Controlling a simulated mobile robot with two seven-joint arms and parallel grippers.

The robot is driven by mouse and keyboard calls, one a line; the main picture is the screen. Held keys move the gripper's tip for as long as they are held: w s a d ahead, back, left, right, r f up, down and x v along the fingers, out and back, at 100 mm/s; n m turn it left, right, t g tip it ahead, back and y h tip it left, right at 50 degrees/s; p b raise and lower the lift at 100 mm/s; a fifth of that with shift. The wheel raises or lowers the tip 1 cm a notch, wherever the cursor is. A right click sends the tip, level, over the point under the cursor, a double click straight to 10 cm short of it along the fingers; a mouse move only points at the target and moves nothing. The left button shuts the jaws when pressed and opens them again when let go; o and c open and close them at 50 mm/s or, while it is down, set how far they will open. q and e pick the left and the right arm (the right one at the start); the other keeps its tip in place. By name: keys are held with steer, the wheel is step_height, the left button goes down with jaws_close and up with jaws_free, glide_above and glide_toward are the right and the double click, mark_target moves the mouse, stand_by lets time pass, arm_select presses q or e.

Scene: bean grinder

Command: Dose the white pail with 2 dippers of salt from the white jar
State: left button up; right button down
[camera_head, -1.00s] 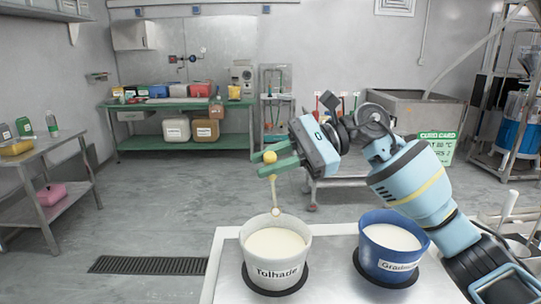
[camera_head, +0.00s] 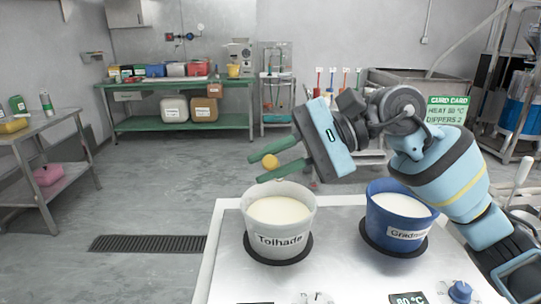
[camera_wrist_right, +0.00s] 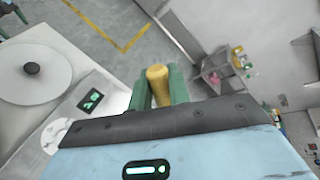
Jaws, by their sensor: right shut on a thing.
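The white pail (camera_head: 257,236), labelled "Tolhade", stands on a dark round pad and holds a creamy white fill. My right gripper (camera_head: 257,168) is above and just behind its rim in the head view. It is shut on a yellow-handled dipper (camera_head: 270,161), whose rounded yellow end shows between the green fingers. The yellow handle also shows in the right wrist view (camera_wrist_right: 158,83), between the fingers of the gripper (camera_wrist_right: 158,72). The dipper's rod and cup cannot be made out now. I cannot pick out the white salt jar. My left gripper is out of view.
A blue pail (camera_head: 395,220) with white fill stands right of the white pail on the light worktop (camera_head: 335,235). A knob (camera_head: 460,292) and "80 °C" display (camera_head: 408,299) are at the front edge.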

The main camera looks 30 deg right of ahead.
steer(key=shift+s+a+f+n+b, duration=0.2)
steer(key=shift+f+b, duration=0.1)
steer(key=shift+f, duration=0.1)
steer(key=shift+s+a+f+n+b, duration=0.15)
steer(key=shift+f+b, duration=0.1)
steer(key=shift+f, duration=0.15)
steer(key=shift+s+a+f+n+t+h+b, duration=0.25)
steer(key=shift+s+f+h+b, duration=0.1)
steer(key=shift+f+b, duration=0.2)
steer(key=shift+s+a+f+n+t+h+b, duration=0.1)
steer(key=shift+s+f+n+t+h+b, duration=0.15)
steer(key=shift+f+b, duration=0.25)
